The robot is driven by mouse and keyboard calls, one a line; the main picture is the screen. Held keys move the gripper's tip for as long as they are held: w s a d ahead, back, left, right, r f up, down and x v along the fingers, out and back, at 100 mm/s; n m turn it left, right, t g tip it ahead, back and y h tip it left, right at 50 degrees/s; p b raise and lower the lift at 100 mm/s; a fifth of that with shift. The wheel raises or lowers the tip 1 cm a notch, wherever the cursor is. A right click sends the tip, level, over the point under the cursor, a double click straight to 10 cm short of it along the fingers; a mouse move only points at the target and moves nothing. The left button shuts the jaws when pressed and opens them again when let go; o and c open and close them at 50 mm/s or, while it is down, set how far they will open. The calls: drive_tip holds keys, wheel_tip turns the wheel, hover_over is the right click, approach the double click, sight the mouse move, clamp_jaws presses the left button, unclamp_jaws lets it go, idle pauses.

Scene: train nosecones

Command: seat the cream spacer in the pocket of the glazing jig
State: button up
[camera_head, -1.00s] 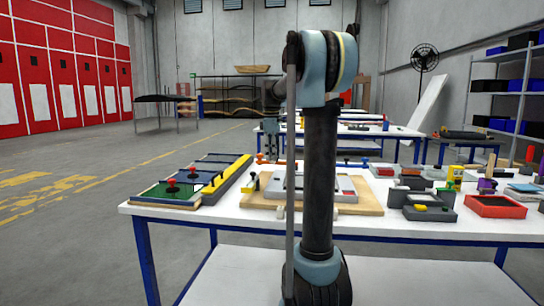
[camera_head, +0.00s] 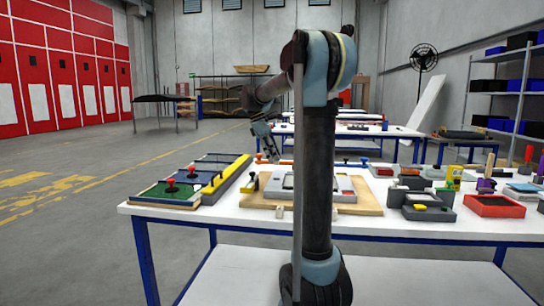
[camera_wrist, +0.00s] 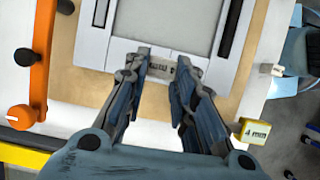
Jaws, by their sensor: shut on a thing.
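The glazing jig (camera_head: 345,199) is a light grey frame on a wooden board, partly hidden behind my arm. In the wrist view its grey frame (camera_wrist: 122,55) surrounds a pale panel (camera_wrist: 172,20). My gripper (camera_wrist: 165,66) is shut on a small pale marked block, which I take to be the cream spacer (camera_wrist: 183,66). It is held over the jig's edge on the side nearest the wrist. The fingers hide parts of the block, and I cannot tell its height or whether it touches the jig. The pocket is not clear to see.
A yellow block marked 4 mm (camera_wrist: 253,130) stands by the board's corner. A small cream piece (camera_wrist: 265,69) is at the board's edge. An orange bar with a knob (camera_wrist: 20,117) lies left in the wrist view. A green-and-blue panel rack (camera_head: 185,188) and a red tray (camera_head: 494,206) flank the board.

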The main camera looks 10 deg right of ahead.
hover_over(273, 179)
drive_tip(key=shift+w+f, duration=0.15)
drive_tip(key=shift+f, duration=2.45)
drive_tip(key=shift+f, duration=1)
drive_tip(key=shift+r, duration=0.2)
drive_tip(key=shift+r, duration=0.55)
idle(0.6)
drive_tip(key=shift+f, duration=0.7)
idle(0.5)
drive_tip(key=o, duration=1.1)
